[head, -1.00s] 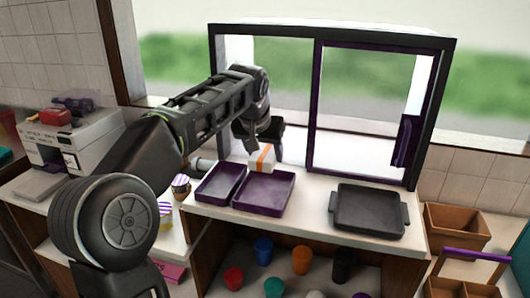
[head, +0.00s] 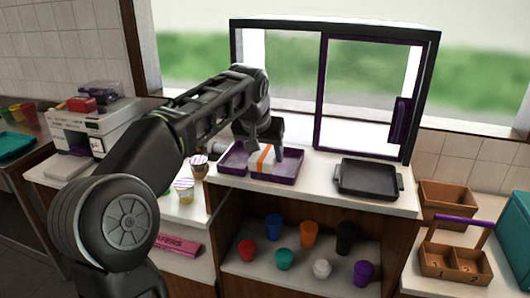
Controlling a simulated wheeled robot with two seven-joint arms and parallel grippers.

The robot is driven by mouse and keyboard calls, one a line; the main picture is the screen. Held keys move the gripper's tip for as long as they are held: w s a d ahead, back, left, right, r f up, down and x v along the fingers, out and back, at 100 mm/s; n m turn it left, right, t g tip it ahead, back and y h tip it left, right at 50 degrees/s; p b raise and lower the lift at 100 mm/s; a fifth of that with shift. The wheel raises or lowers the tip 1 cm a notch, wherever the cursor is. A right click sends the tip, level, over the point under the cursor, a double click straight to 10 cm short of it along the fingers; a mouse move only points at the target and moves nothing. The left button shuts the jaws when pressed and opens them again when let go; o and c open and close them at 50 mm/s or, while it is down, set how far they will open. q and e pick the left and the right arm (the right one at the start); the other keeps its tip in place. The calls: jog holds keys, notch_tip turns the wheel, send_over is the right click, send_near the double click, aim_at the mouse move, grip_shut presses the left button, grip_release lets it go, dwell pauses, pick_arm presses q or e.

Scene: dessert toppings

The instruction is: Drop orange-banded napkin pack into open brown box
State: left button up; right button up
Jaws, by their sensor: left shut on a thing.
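The napkin pack (head: 254,160) is white with an orange band. My left gripper (head: 262,146) is shut on it from above, over the purple trays (head: 285,180) on the counter; I cannot tell whether the pack touches a tray. An open brown box (head: 447,199) stands at the right, beyond the dark tray. In front of it is a brown two-compartment caddy (head: 455,262) with a purple handle. My right gripper is not in view.
A dark grey tray (head: 367,180) lies on the counter between the pack and the box. Several coloured cups, one of them orange (head: 309,231), stand on the shelf below. A window frame (head: 322,95) rises behind the counter. A teal container (head: 516,235) is at the right edge.

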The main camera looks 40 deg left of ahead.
pick_arm(q)
jog(key=shift+s+d+f, duration=0.2)
jog(key=shift+s+d, duration=0.15)
jog(key=shift+d, duration=0.15)
jog(key=shift+s+d+f, duration=0.2)
jog(key=shift+s+d, duration=0.1)
jog(key=shift+d, duration=0.15)
jog(key=w+d+f+m+h, duration=0.1)
jog(key=d+f+m+h, duration=0.1)
jog(key=d+f, duration=1.6)
jog(key=d+m, duration=0.1)
jog(key=d, duration=0.2)
jog(key=shift+w+d+f+m, duration=0.15)
jog(key=shift+w+f+m, duration=0.05)
jog(key=shift+m, duration=0.2)
jog(key=shift+d+r, duration=0.1)
